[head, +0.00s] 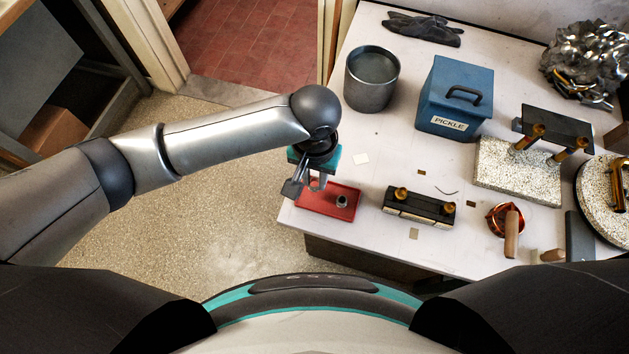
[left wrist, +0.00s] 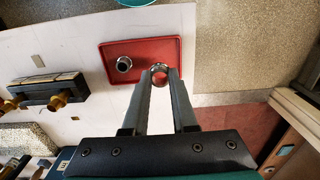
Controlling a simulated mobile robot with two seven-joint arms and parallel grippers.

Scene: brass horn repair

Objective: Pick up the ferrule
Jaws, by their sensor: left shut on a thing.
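My left gripper (head: 308,187) is over the left part of a small red tray (head: 328,212). In the left wrist view its two fingers are closed on a ferrule (left wrist: 159,74), a short silvery metal ring held between the fingertips. A second, similar ferrule (head: 342,201) stands in the tray, apart from the fingers; it also shows in the left wrist view (left wrist: 123,64). The held ferrule appears against the tray's edge, and its exact height over the tray is hard to tell. My right gripper is not in view.
A black block with brass knobs (head: 418,208) is right of the tray. Behind are a grey metal pot (head: 371,80) and a blue box marked PICKLE (head: 455,98). A copper pan (head: 505,217) is further right. The table's left edge is close to the tray.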

